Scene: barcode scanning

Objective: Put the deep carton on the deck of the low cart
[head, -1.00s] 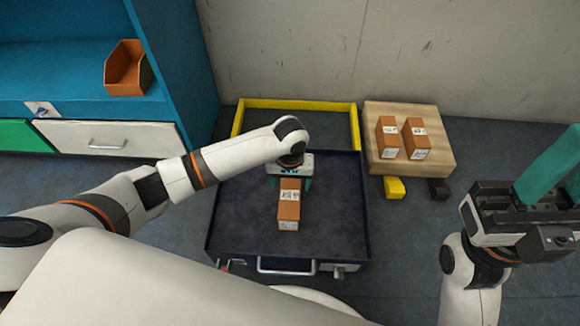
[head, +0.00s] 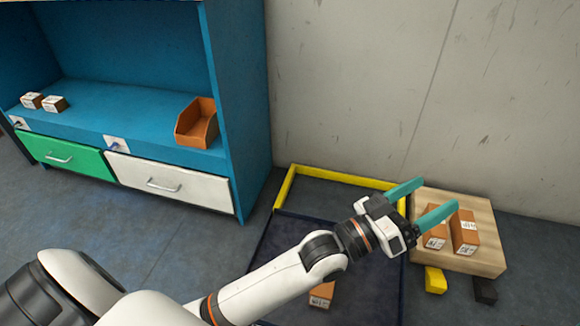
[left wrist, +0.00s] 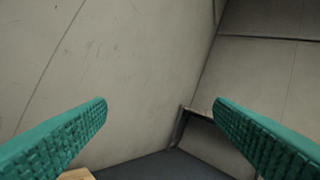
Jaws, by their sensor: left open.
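A brown carton (head: 322,293) with a white label lies on the dark deck of the low cart (head: 272,243); my left arm hides part of both. It appears to be the deep carton. My left gripper (head: 439,194) is open and empty, apart from that carton and raised over the wooden pallet at the right. In the left wrist view its two green fingers (left wrist: 160,103) are spread wide with nothing between them. My right gripper is out of view.
Two brown cartons, one on the left (head: 436,232) and one on the right (head: 465,232), stand on the wooden pallet (head: 488,222). A blue shelf unit (head: 243,110) holds an orange bin (head: 197,123) and two small white-topped boxes.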

